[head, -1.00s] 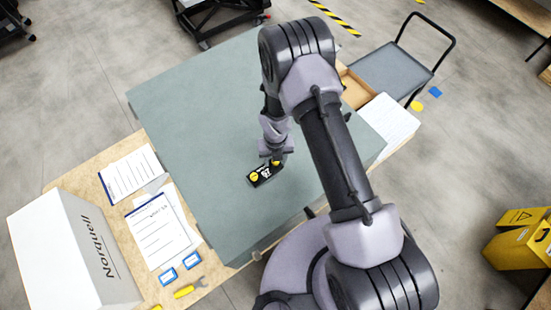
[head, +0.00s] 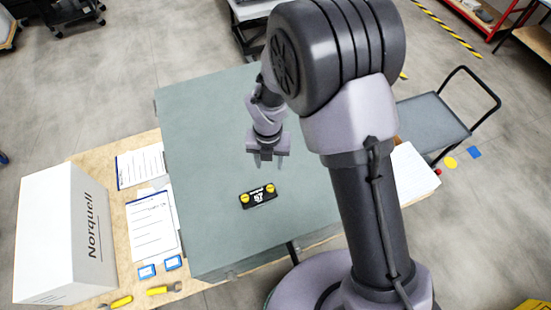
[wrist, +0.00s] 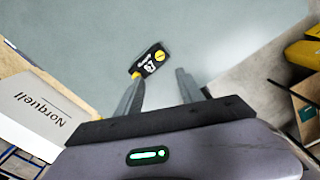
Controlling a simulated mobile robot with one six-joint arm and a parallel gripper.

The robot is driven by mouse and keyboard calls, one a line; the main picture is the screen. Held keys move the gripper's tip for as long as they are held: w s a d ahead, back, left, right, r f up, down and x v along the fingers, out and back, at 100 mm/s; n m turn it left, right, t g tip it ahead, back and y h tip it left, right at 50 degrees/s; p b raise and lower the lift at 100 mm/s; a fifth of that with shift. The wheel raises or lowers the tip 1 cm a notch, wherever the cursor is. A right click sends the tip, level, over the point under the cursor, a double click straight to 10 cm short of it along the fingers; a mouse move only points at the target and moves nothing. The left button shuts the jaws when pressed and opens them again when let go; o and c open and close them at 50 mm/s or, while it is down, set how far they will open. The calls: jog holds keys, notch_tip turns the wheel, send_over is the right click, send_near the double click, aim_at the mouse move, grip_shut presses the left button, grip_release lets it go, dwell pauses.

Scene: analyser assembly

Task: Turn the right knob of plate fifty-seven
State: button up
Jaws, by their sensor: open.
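A small black plate (head: 260,199) with white markings lies on the grey-green surface. It carries a yellow knob at each end: one at its left end (head: 244,199) and one at its right end (head: 270,188) in the head view. The plate also shows in the wrist view (wrist: 148,63), with one knob at upper right (wrist: 159,56) and the other at lower left (wrist: 136,76), partly behind a finger. The number is too small to read surely. My gripper (head: 269,163) is open and empty, raised above the surface and apart from the plate. Its two fingers show in the wrist view (wrist: 160,80).
The grey-green top (head: 205,150) is clear around the plate. A white Norquell box (head: 60,235), paper sheets (head: 152,228), blue-edged cards (head: 147,271) and yellow-handled tools (head: 160,290) lie to the left. A grey cart (head: 433,118) stands at right.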

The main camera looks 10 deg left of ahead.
aim_at(270, 188)
jog(key=shift+s, duration=0.15)
notch_tip(270, 188, down, 17)
jog(key=n+b, duration=2.6)
jog(key=n, duration=0.9)
jog(key=shift+n, duration=0.4)
grip_shut()
